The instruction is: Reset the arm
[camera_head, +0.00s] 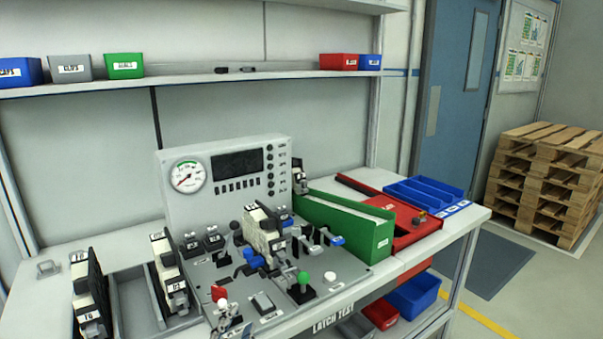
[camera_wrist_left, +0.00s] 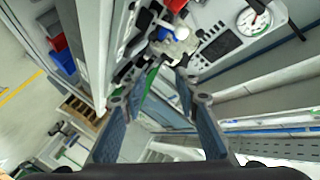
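My left gripper (camera_wrist_left: 157,98) shows in the left wrist view. Its two dark fingers stand wide apart with nothing between them. Beyond the fingertips are the latch test panel and a white block with blue parts (camera_wrist_left: 175,42). I cannot make out either gripper clearly in the head view, and my right gripper is in neither view.
The latch test panel (camera_head: 345,267) carries a gauge, levers and a black-and-white unit (camera_head: 265,238). Similar units (camera_head: 90,290) stand at left. A green bin (camera_head: 345,228), red tray (camera_head: 412,217) and blue tray (camera_head: 425,192) are at right. Pallets (camera_head: 545,185) stand beyond.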

